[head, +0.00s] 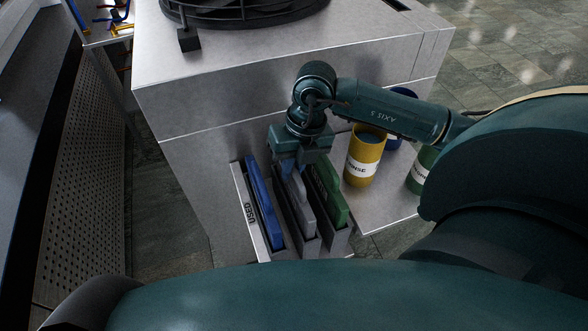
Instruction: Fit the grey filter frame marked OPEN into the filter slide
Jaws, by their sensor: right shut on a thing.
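A grey filter frame (300,204) stands upright in the middle slot of a rack (245,200) labelled USED, between a blue frame (264,200) and a green frame (328,190). My right gripper (291,165) comes down from above and is shut on the top of the grey frame. The frame's lower part is hidden inside the rack. I see no OPEN marking on it from here. I cannot make out the filter slide for certain. My left gripper is not in view.
A yellow canister (364,158) stands right of the rack on a shelf (383,200), with a blue canister (395,138) and a green one (420,172) beside it. A large grey cabinet (270,70) with a round black grille (245,10) rises behind the rack.

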